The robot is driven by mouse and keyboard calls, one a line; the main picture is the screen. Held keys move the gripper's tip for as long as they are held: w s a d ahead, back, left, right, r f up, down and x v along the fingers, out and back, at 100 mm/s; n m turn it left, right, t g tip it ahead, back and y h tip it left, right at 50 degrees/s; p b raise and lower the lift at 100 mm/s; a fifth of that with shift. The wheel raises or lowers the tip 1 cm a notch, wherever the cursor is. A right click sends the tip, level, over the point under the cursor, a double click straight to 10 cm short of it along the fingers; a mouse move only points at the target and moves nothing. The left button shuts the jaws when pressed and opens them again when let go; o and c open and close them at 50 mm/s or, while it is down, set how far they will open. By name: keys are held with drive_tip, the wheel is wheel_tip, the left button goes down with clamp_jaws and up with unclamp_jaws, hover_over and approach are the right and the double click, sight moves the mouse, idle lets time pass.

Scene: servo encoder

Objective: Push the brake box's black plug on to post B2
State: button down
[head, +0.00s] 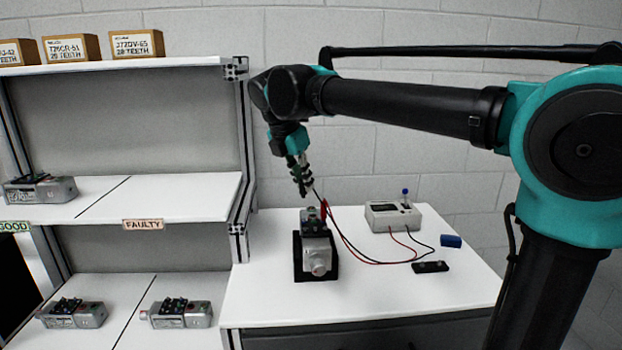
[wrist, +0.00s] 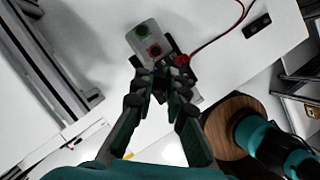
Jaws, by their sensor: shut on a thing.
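The servo unit (head: 316,250) lies in a black cradle (head: 301,272) on the white bench; its grey end also shows in the wrist view (wrist: 143,32). A red plug (head: 324,209) stands upright on its terminal end. The brake box (head: 380,219) is the pale box behind it to the right, with red and black leads. My gripper (head: 303,190) points down just above and behind the terminal end. It is shut on what seems to be the black plug, since a black lead runs from its fingertips. The plug itself and post B2 cannot be made out.
A black block (head: 430,267) and a blue block (head: 451,241) lie on the bench at right. The leads loop across the bench right of the servo. The shelf rack's upright (head: 240,160) stands close at left. The bench's front right is clear.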

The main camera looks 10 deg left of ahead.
drive_tip(key=shift+f, duration=3.35)
drive_tip(key=shift+f, duration=0.2)
drive_tip(key=c, duration=1.5)
unclamp_jaws()
drive_tip(key=shift+o, duration=0.2)
drive_tip(key=shift+r, duration=3.5)
